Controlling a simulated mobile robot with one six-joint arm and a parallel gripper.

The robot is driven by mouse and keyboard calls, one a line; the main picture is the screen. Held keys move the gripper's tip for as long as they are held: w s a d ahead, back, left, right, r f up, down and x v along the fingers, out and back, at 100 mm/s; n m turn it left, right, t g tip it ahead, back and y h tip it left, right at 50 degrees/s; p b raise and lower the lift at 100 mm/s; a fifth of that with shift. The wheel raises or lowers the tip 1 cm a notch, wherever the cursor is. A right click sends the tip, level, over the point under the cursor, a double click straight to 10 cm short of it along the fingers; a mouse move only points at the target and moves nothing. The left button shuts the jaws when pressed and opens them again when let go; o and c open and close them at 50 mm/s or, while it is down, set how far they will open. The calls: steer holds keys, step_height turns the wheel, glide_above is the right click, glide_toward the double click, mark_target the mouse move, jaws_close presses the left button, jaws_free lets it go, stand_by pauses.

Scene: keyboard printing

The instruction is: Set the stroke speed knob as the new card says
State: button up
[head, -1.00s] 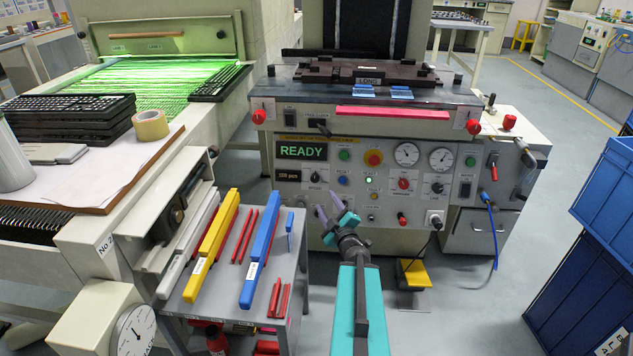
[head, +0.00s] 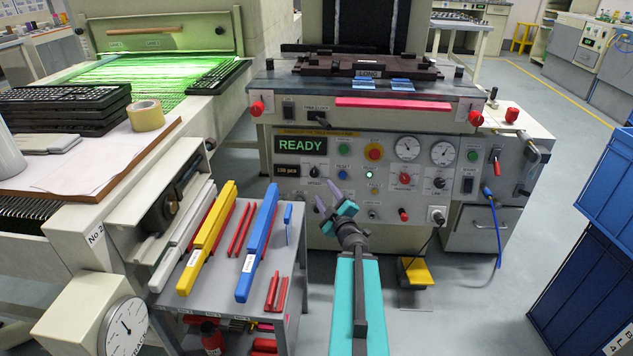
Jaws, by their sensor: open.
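The press's control panel (head: 340,215) faces me with a READY display (head: 301,145). A small black knob (head: 314,171) sits below that display, beside the small counter window (head: 286,171); its label is too small to read surely, and so is its setting. A red knob (head: 405,179) and another black knob (head: 439,183) are farther right. My gripper (head: 328,198) is open and empty, in front of the panel's lower left part and a little below the first black knob. It appears apart from the panel. I cannot make out a card with a speed setting.
A grey side table (head: 223,300) with yellow and blue bars stands left of my arm. Red-capped levers (head: 257,108) stick out from the press. A yellow pedal (head: 415,270) is on the floor. Blue crates (head: 610,190) stand at right; the floor between is clear.

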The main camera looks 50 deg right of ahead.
mark_target(314, 174)
steer(key=shift+b+x, duration=1.35)
steer(key=shift+x, duration=4.35)
steer(key=shift+r, duration=0.1)
steer(key=c, duration=1.1)
